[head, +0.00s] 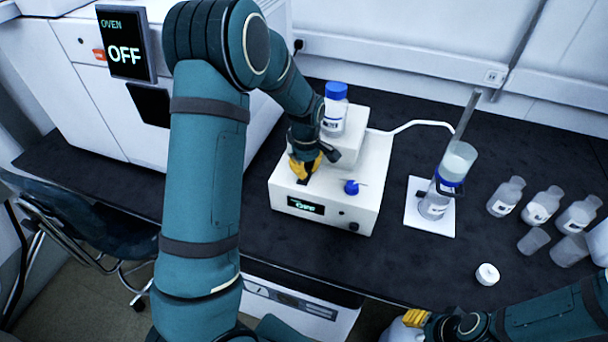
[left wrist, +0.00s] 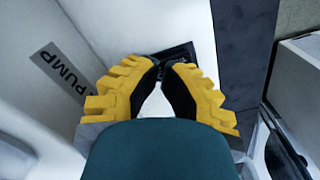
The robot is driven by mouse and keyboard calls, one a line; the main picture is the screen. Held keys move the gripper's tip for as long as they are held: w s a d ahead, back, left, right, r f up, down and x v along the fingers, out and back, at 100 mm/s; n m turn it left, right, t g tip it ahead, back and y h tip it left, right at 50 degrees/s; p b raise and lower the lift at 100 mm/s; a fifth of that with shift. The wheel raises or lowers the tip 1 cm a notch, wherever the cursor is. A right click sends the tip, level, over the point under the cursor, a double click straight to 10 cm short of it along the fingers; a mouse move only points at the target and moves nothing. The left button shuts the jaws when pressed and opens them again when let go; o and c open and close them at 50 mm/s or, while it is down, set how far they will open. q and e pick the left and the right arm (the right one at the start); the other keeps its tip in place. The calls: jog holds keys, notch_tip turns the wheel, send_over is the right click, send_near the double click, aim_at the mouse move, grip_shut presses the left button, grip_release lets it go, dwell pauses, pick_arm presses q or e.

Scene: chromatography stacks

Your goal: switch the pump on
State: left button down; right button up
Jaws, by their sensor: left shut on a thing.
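The pump is a white box (head: 345,212) on the dark bench in the head view, and its small display (head: 305,205) reads OFF. My left gripper (head: 304,172) has yellow fingers pointing down onto the pump's top, left of a blue knob (head: 351,187). In the left wrist view its fingertips (left wrist: 161,68) close at a small black switch plate (left wrist: 182,52) on the white top, near a PUMP label (left wrist: 62,75). The fingers hide most of what they hold, seemingly the switch. My right gripper (head: 414,318) is at the bottom edge; its opening is unclear.
A blue-capped bottle (head: 335,108) stands on the pump's raised rear part. A filter flask (head: 434,202) stands on a white plate to the right, with several clear bottles (head: 541,206) beyond. The oven's screen (head: 125,48) reads OFF.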

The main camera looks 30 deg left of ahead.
pick_arm(q)
jog(key=shift+r+p, duration=2.8)
jog(key=shift+r, duration=0.65)
